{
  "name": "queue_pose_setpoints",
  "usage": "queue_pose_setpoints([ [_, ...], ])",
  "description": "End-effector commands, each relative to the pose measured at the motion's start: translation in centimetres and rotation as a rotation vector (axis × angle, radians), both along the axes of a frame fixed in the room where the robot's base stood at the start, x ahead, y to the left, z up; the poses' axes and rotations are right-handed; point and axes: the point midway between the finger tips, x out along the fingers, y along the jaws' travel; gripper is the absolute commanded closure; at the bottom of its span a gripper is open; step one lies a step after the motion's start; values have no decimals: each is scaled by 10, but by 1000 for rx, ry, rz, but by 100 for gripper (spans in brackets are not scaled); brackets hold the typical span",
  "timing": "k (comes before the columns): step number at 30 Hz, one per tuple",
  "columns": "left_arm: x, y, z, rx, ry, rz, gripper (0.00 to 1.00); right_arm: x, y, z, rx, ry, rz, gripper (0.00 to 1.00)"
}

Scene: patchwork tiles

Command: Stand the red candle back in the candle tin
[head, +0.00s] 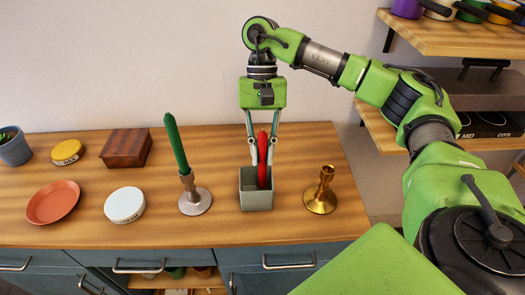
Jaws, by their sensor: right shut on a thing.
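The red candle (262,158) is upright, with its lower end inside the square grey-green candle tin (256,201) on the wooden counter. My right gripper (262,160) points straight down above the tin. Its two fingers are shut on the red candle near the candle's upper half. The candle's bottom is hidden by the tin's front wall, so I cannot tell whether it touches the tin's floor. My left gripper does not show.
A silver holder (195,201) with a tilted green candle (176,143) stands left of the tin. An empty brass holder (321,192) stands right. A white round tin (125,205), terracotta plate (53,202), wooden box (126,148), yellow tin (67,152) and pot (14,147) lie further left.

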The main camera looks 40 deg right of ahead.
Motion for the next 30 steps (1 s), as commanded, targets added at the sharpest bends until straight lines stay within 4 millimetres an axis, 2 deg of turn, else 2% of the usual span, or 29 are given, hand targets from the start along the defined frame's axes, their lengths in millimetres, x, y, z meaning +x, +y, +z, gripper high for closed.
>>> queue_pose_setpoints([
  [18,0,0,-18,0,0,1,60,0,0,-20,0,0,1,100],
  [29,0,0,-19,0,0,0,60,0,0,-22,0,0,1,100],
  [30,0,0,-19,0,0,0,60,0,0,-22,0,0,1,83],
])
